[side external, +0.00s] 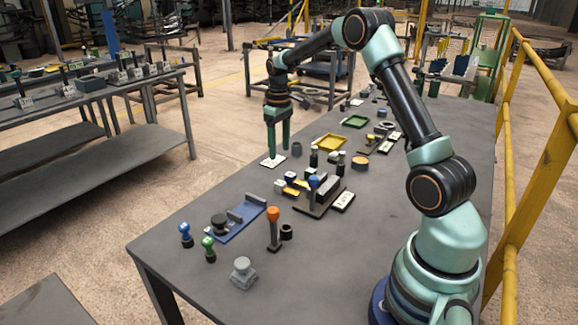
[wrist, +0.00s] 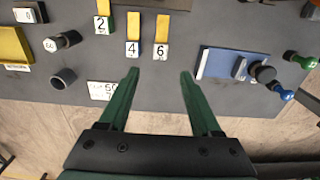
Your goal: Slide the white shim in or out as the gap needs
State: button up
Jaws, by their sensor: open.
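My gripper (side external: 278,148) is open, with nothing between its two green fingers. It also shows in the wrist view (wrist: 158,74), apart from every object there. In the side view its tips are by a white card (side external: 272,161) at the table's far-left edge. I cannot make out which piece is the white shim, nor the gap.
A blue plate (side external: 240,222) with a black knob (side external: 219,221) lies toward the near end. Blue (side external: 186,233) and green (side external: 209,246) knobbed pieces, an orange-topped post (side external: 273,228) and a grey block (side external: 243,270) stand nearby. A yellow tray (side external: 331,142) lies farther back.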

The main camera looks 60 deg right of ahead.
aim_at(280, 183)
notch_tip(280, 183, down, 11)
jog(key=shift+f, duration=0.15)
dwell(0.4)
grip_shut()
